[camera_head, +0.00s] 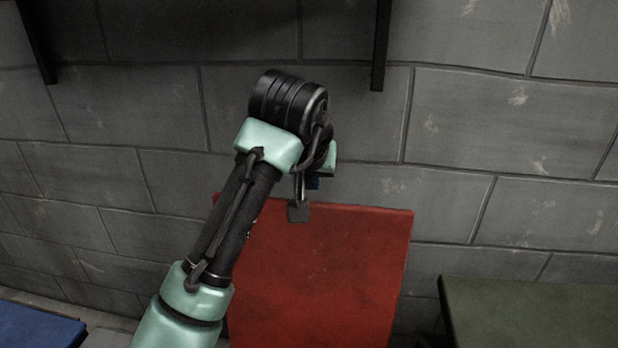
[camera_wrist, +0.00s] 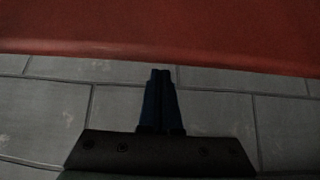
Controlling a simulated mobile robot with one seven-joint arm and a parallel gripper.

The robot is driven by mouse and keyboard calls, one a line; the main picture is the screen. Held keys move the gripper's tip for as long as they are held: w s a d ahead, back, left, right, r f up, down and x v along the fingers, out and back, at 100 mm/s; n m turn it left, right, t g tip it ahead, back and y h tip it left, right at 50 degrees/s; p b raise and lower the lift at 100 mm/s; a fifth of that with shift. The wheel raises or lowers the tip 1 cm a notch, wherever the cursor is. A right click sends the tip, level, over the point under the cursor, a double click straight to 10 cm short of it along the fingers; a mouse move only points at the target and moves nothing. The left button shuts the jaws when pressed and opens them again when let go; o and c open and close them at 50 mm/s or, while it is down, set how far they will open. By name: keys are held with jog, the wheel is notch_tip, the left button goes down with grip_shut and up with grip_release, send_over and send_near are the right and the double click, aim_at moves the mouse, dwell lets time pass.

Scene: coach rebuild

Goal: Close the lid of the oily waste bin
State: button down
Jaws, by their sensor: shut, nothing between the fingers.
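A red panel, which looks like the raised lid (camera_head: 320,270) of the oily waste bin, stands up in front of the block wall in the head view. The bin's body is not visible. My gripper (camera_head: 313,184) is at the lid's top edge, mostly hidden by my wrist. In the wrist view the lid (camera_wrist: 160,28) fills the top of the picture, and its straight edge crosses just above my fingertips. The dark blue fingers of my gripper (camera_wrist: 160,74) are together and empty, with wall behind them. I cannot tell whether they touch the lid.
A grey block wall (camera_head: 470,130) is close behind the lid. A dark green flat-topped thing (camera_head: 535,315) is at the lower right and a blue one (camera_head: 35,328) at the lower left. Dark brackets (camera_head: 380,45) hang on the wall above.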

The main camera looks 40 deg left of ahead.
jog(key=shift+s+d+f+b, duration=0.15)
jog(key=shift+s+d+b, duration=0.25)
jog(key=shift+s, duration=0.45)
jog(key=shift+s+d+f+b, duration=0.15)
jog(key=shift+s+d, duration=0.3)
jog(key=shift+s, duration=0.35)
